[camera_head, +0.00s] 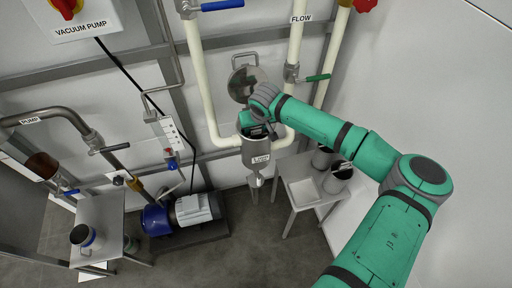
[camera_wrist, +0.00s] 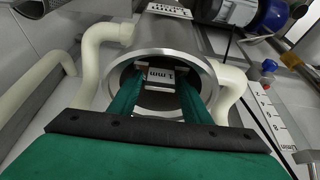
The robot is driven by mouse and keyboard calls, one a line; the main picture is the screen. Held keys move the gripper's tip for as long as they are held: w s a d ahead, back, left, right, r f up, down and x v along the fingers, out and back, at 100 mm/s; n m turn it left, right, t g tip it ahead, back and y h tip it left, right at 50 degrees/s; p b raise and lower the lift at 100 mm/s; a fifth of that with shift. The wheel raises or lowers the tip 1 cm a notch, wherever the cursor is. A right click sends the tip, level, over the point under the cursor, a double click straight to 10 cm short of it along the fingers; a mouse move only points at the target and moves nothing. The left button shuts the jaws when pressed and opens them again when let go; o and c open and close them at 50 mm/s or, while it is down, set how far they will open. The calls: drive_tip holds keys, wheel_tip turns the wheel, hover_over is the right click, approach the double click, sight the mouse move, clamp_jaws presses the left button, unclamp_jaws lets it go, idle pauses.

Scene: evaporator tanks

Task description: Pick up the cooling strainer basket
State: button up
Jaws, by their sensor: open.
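The grey metal strainer housing (camera_head: 256,160) hangs in the cream pipework with its round lid (camera_head: 242,84) swung up. Its open round rim (camera_wrist: 207,73) fills the middle of the wrist view. Inside it, a small tag marked "1 mm" (camera_wrist: 168,77) shows, seemingly on the strainer basket; the basket's body is mostly hidden in the housing. My gripper (camera_wrist: 158,92) is open, with its green fingers reaching into the mouth, one on each side of the tag. I cannot tell whether they touch it. In the head view my gripper (camera_head: 252,124) is right over the housing.
Cream pipes with valves flank the housing, including a green-handled one (camera_head: 317,78). A small table (camera_head: 292,222) at the lower right holds a white tray (camera_head: 303,192) and dark-topped containers (camera_head: 337,178). A blue pump (camera_head: 157,220) stands at lower left.

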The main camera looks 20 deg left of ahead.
clamp_jaws()
drive_tip(key=shift+r, duration=0.15)
